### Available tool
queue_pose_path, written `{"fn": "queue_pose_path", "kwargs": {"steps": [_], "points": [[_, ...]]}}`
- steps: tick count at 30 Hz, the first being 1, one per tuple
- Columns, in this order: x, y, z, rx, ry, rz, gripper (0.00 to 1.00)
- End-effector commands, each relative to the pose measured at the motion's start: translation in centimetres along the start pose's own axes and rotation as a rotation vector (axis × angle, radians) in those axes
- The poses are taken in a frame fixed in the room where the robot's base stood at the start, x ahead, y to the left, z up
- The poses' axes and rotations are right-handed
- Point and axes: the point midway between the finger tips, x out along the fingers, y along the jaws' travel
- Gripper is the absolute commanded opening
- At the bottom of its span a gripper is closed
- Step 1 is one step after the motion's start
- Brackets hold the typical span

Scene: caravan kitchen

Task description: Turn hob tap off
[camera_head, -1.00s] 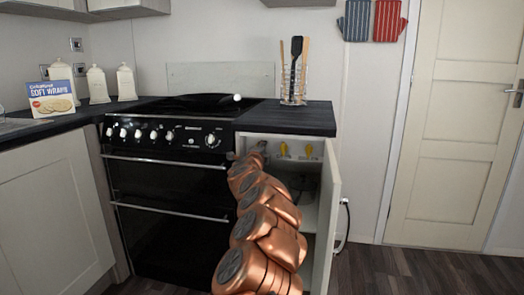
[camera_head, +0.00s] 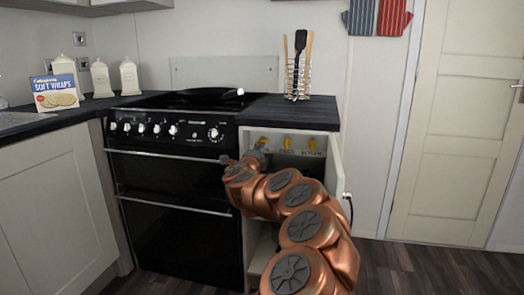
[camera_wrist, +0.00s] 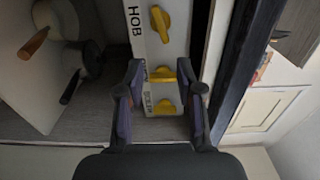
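Three yellow taps sit in a row on a pale panel inside the open cabinet right of the cooker. The hob tap (camera_wrist: 160,22), beside the black label "HOB", is at the top in the wrist view; in the head view it is the leftmost tap (camera_head: 264,141), partly hidden by my gripper (camera_head: 258,152). The middle tap (camera_wrist: 162,75) lies between the fingertips in the wrist picture, and the third tap (camera_wrist: 165,107) is lower. My gripper (camera_wrist: 159,68) is open, its fingers apart and holding nothing. Whether it touches a tap cannot be told.
The cabinet door (camera_head: 335,185) stands open at the right, close to my arm. The black cooker (camera_head: 175,180) is at the left, with a dark worktop (camera_head: 290,113) above the cabinet. Floor is free at the right.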

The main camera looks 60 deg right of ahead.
Motion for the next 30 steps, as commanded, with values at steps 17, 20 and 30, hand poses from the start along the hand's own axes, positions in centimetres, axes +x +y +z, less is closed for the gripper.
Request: {"fn": "queue_pose_path", "kwargs": {"steps": [17,20,30], "points": [[-2.5,-0.1,0.1,0.0,-0.001,-0.001,0.36],[-2.5,-0.1,0.0,0.0,-0.001,-0.001,0.36],[-7.2,-2.5,9.8,-0.087,-0.284,-0.015,0.36]]}}
